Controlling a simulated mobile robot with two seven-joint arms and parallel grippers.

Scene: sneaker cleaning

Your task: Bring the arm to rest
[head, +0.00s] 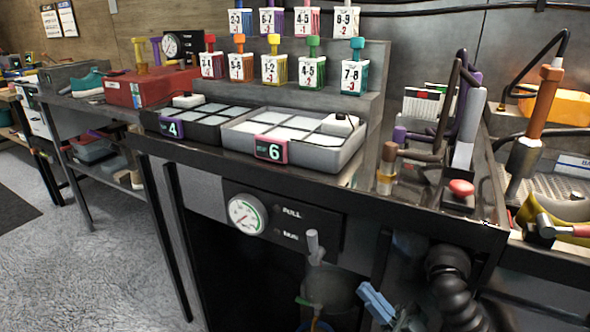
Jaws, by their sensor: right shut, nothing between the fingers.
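My right gripper (367,292) shows low in the head view, right of centre. Its light blue fingers are together and hold nothing. It is in front of the dark bench and below the worktop, apart from the things on top. Most of the right arm behind it is dark or out of frame. My left gripper is not in view.
The bench top holds a grey tray (347,157) marked 6 and a darker tray marked 4 (172,128). Numbered pots stand on a stepped rack (335,82). A red knob (461,187) is near the front edge. A gauge (247,216) is on the bench front.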

